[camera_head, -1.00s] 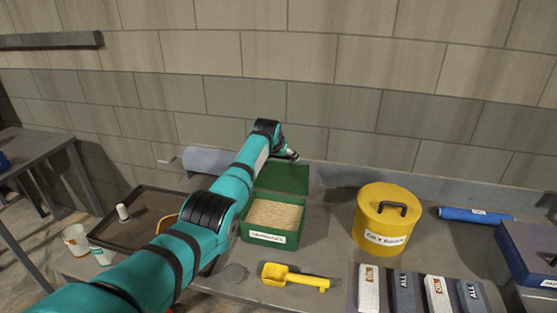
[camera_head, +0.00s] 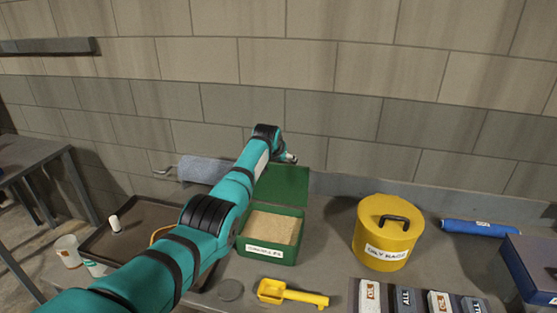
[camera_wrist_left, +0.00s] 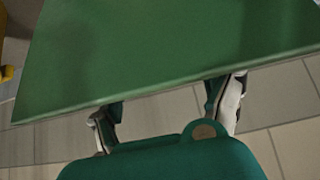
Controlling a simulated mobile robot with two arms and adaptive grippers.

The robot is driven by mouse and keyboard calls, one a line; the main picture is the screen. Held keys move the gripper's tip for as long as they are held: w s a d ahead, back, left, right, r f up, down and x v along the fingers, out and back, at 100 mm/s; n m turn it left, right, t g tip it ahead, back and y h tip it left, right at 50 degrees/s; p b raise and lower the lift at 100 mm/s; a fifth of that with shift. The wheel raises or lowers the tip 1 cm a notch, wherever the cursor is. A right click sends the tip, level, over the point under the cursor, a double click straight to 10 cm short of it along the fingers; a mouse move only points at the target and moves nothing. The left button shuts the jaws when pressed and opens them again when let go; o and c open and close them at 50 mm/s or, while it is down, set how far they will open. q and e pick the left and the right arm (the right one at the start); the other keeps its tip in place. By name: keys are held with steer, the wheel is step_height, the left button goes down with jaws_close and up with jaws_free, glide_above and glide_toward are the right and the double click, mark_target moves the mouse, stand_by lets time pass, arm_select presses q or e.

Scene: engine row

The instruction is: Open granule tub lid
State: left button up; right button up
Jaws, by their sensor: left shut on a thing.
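The green granule tub (camera_head: 268,252) stands on the bench with a white label on its front. Pale granules (camera_head: 270,228) show inside it. Its green lid (camera_head: 284,184) stands raised at the tub's back edge, and the top is open. In the left wrist view the lid (camera_wrist_left: 180,50) fills the upper part. My left gripper (camera_wrist_left: 168,108) is shut on the lid, its fingers at the lid's edge and their tips partly hidden. In the head view this gripper (camera_head: 290,158) is beyond my teal arm, near the lid's upper edge. My right gripper is not in view.
A yellow lidded can (camera_head: 387,235) stands right of the tub. A yellow scoop (camera_head: 290,293) and a grey disc (camera_head: 230,290) lie in front. A dark tray (camera_head: 135,230) and a blue-grey roll (camera_head: 203,169) are at left. A block wall (camera_head: 330,120) rises behind.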

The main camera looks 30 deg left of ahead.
arm_select(q)
steer(key=o, duration=1.4)
steer(key=shift+s+d+f, duration=0.1)
steer(key=shift+d+f, duration=0.1)
steer(key=shift+f, duration=0.25)
steer(key=shift+s+d+f, duration=0.1)
steer(key=shift+d+f, duration=0.1)
steer(key=shift+f, duration=0.2)
steer(key=shift+o, duration=0.9)
steer(key=shift+w+d+f, duration=0.1)
steer(key=shift+w, duration=0.2)
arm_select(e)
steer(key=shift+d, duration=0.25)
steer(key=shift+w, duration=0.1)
arm_select(q)
steer(key=shift+s+r, duration=0.35)
steer(key=shift+r, duration=0.25)
steer(key=v, duration=1.1)
steer(key=shift+a+r, duration=0.2)
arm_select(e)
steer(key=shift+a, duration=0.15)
arm_select(q)
steer(key=shift+w+f, duration=0.15)
